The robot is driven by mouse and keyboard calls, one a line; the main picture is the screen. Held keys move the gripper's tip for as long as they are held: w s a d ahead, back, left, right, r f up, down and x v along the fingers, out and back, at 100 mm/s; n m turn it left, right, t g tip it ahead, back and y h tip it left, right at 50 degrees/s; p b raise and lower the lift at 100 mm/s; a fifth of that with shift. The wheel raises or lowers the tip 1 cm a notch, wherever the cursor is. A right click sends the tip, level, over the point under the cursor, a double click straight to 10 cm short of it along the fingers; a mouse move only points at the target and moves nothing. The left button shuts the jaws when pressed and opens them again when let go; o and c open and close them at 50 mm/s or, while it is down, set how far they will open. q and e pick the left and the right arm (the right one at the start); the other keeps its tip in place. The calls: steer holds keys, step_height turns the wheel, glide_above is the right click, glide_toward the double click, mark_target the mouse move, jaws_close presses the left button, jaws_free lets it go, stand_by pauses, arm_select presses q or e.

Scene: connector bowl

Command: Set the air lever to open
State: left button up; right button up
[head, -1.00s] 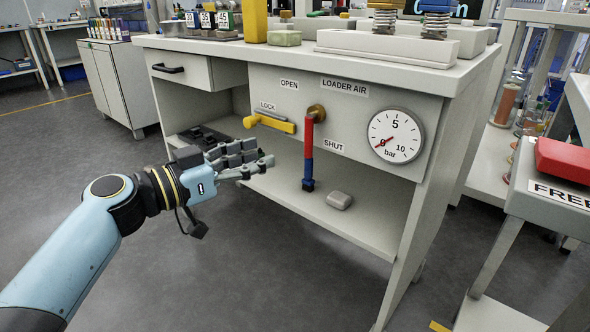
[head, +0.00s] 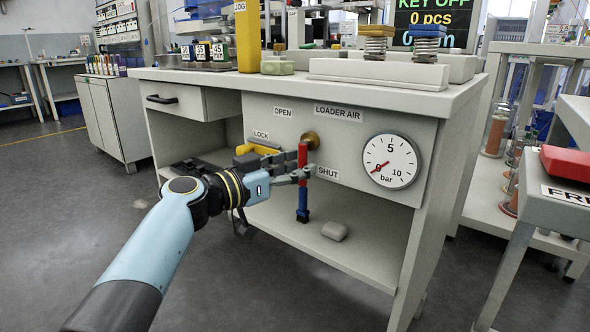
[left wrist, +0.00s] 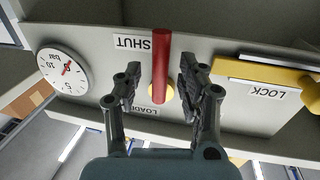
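My left gripper (head: 301,172) is at the lever's red part. In the left wrist view its fingers (left wrist: 160,68) are apart, with the red lever (left wrist: 160,45) showing between them; I cannot tell whether they touch it. The yellow lock (head: 262,149) is partly hidden behind my gripper. My right gripper is not in view.
The pressure gauge (head: 391,161) is right of the lever, its needle near 0. A grey block (head: 335,231) lies on the shelf below. The bench top (head: 215,77) overhangs the panel, and the drawer (head: 180,97) is at left.

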arm_select(q)
jaws_close()
stand_by(0.6)
